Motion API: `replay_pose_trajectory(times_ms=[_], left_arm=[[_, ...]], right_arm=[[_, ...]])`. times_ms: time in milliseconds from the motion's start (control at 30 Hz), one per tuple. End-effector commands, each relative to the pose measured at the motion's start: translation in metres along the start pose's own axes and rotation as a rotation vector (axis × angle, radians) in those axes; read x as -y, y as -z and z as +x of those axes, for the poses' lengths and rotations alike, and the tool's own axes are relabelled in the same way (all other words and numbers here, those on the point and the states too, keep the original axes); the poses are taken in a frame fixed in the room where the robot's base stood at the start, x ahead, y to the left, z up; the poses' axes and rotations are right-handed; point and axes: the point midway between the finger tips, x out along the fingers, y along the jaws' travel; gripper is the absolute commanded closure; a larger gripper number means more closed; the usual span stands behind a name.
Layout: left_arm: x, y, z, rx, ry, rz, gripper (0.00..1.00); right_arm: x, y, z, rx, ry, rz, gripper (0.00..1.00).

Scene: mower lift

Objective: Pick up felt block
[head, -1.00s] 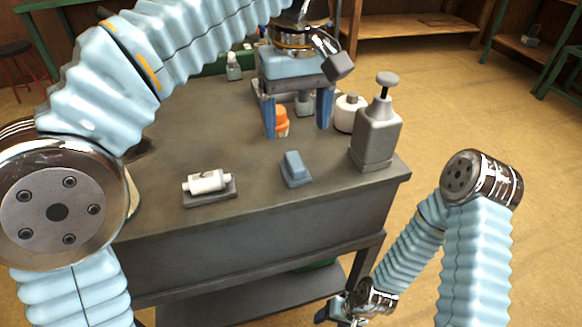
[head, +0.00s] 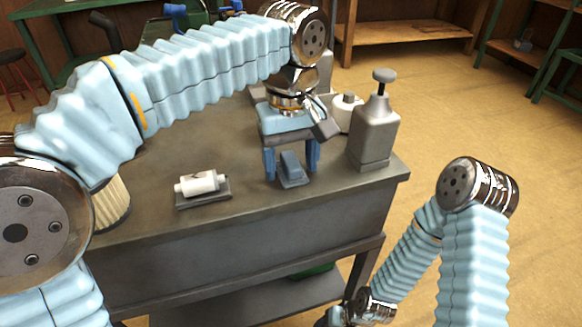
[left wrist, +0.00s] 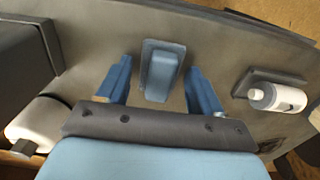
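The felt block (head: 291,167) is a small blue-grey wedge-like block lying on the grey workbench (head: 243,207) near its front edge. My left gripper (head: 291,176) is open, with its two blue fingers pointing down, one on each side of the block. The left wrist view also shows the block (left wrist: 161,72) between the spread fingers (left wrist: 161,66), with a gap on both sides. Whether the fingertips touch the bench is unclear. My right gripper (head: 345,317) is low at the bottom edge, away from the bench and partly cut off.
A white tube (head: 199,184) rests on a grey holder left of the block. A grey pump bottle (head: 374,130) stands close on the right, with a white jar (head: 344,110) behind it. A pleated filter (head: 112,204) is partly hidden by my left arm. The front bench strip is clear.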

Motion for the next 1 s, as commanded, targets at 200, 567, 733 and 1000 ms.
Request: replay_pose_trajectory(times_ms=[200,567,733,1000], left_arm=[[0.000,0.000,0.000,0.000,0.000,0.000,0.68],[0.000,0.000,-0.002,0.000,0.000,0.001,0.83],[-0.001,0.000,-0.017,-0.001,-0.002,0.001,0.83],[0.015,-0.036,-0.080,-0.003,-0.005,0.005,0.83]], right_arm=[[0.000,0.000,0.000,0.000,0.000,0.000,0.36],[0.000,0.000,0.000,0.000,0.000,0.000,0.36],[0.002,0.000,-0.004,0.000,0.000,0.000,0.36],[0.005,0.000,-0.011,0.001,0.001,-0.001,0.36]])
